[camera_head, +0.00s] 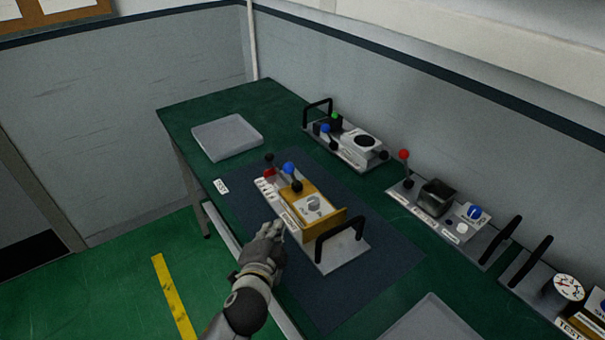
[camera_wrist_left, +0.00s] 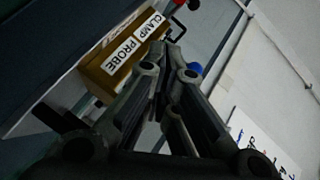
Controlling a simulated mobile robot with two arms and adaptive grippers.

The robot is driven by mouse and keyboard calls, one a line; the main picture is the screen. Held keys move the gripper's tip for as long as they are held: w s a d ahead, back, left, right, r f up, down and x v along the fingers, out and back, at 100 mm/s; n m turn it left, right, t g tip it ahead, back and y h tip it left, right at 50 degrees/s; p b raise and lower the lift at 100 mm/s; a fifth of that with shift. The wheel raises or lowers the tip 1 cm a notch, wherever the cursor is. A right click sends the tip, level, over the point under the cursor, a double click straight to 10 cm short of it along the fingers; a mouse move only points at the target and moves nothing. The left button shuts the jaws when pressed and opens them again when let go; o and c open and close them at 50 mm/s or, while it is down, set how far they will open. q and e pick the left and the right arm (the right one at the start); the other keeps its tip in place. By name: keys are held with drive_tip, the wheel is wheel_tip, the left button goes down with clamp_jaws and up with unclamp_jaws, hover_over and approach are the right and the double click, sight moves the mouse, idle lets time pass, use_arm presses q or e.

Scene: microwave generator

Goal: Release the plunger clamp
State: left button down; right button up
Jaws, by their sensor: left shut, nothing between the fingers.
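The middle module (camera_head: 335,254) lies on a dark mat (camera_head: 372,285) on the green bench. It has a tan block (camera_head: 318,187) with a grey dial on top, a blue knob (camera_head: 289,168), a red knob (camera_head: 269,173) and a black-tipped lever (camera_head: 269,157). Which part is the plunger clamp I cannot tell. In the left wrist view, labels CLAMP (camera_wrist_left: 149,25) and PROBE (camera_wrist_left: 124,52) sit on the tan block's side. My left gripper (camera_head: 277,229) is shut and empty beside the module's near-left edge; its fingers (camera_wrist_left: 172,48) point past the labels. Contact is unclear.
A grey tray (camera_head: 227,137) lies at the back left; another tray (camera_head: 430,320) is at the front. Other modules (camera_head: 345,143) (camera_head: 445,215) (camera_head: 560,300) line the wall side. A black handle (camera_head: 340,232) rises from the module's right end.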

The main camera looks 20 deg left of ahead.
sight(291, 175)
use_arm(q)
drive_tip(key=w+d+r+m+t+h, duration=0.1)
drive_tip(key=w+d+m, duration=0.1)
drive_tip(key=w+d+r+m+t+h, duration=0.1)
drive_tip(key=w+d+r+m, duration=0.1)
drive_tip(key=m, duration=0.1)
drive_tip(key=w+d+r+m+t+h, duration=0.1)
drive_tip(key=w+d+r+m, duration=0.1)
drive_tip(key=shift+w+d+r+m+t+h, duration=0.15)
drive_tip(key=shift+r+m+t+h, duration=0.15)
drive_tip(key=shift+t+h, duration=0.1)
drive_tip(key=w, duration=0.3)
drive_tip(key=w+p, duration=0.1)
drive_tip(key=w, duration=0.2)
drive_tip(key=w+p, duration=0.1)
drive_tip(key=w, duration=0.2)
drive_tip(key=shift+d+r, duration=0.15)
drive_tip(key=shift+d, duration=0.1)
drive_tip(key=a, duration=0.1)
drive_tip(key=a+p, duration=0.1)
drive_tip(key=a, duration=0.1)
drive_tip(key=shift+s, duration=0.3)
drive_tip(key=shift+s+a, duration=0.25)
drive_tip(key=shift+a, duration=0.2)
drive_tip(key=shift+f, duration=0.2)
drive_tip(key=shift+w, duration=0.1)
